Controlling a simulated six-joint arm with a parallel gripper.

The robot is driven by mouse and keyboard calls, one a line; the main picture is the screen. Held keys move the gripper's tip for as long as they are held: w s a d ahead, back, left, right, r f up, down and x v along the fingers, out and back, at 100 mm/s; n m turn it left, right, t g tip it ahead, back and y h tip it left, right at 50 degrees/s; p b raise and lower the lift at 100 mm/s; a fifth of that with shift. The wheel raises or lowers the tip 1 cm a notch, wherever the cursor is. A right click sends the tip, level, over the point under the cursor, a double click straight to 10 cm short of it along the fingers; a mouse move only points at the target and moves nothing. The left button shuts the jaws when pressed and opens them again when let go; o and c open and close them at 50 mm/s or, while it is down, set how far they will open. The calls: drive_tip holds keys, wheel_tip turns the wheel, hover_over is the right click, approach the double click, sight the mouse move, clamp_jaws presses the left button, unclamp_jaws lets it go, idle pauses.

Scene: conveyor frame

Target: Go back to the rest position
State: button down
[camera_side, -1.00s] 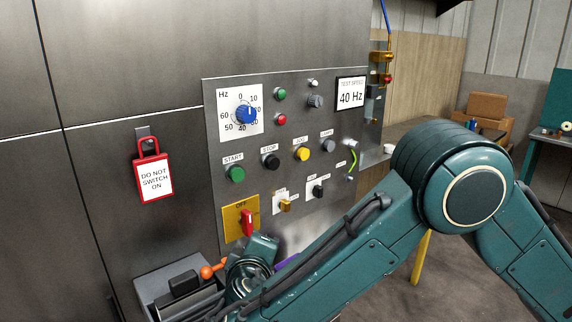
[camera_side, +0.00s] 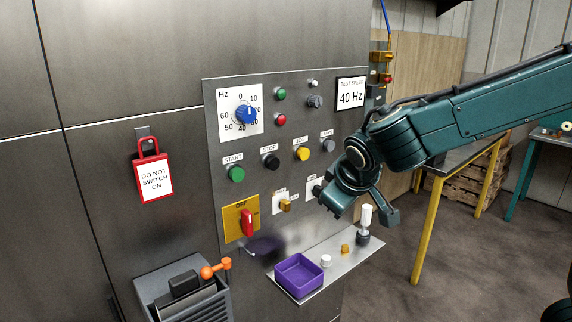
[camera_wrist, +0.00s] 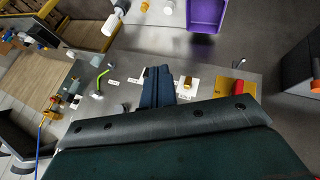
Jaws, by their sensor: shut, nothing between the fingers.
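My gripper (camera_side: 334,207) is in front of the right part of the metal control panel (camera_side: 232,135), above the small shelf, and holds nothing. In the wrist view its two fingers (camera_wrist: 157,75) lie together, shut. My arm reaches in from the right and hides part of the panel's lower right. The red switch (camera_side: 247,222) on its yellow plate, marked OFF, stands upright to the left of my gripper. The blue Hz knob (camera_side: 246,114) is at the panel's upper left.
A shelf (camera_side: 350,255) below the panel holds a purple tray (camera_side: 299,275), a white knob, an orange piece and a white-topped tool. A grey box (camera_side: 180,290) with an orange-knobbed lever (camera_side: 208,272) sits lower left. A red "DO NOT SWITCH ON" tag (camera_side: 154,180) hangs left.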

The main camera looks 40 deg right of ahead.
drive_tip(key=s+d+r+y, duration=0.1)
drive_tip(key=s+d+y, duration=0.1)
drive_tip(key=s, duration=0.9)
drive_tip(key=s+d+r+m+y, duration=0.1)
drive_tip(key=s+d+y, duration=0.1)
drive_tip(key=s, duration=0.9)
drive_tip(key=shift+s+d+r+y, duration=0.15)
drive_tip(key=shift+d+r+y, duration=0.15)
drive_tip(key=shift+d+r, duration=0.1)
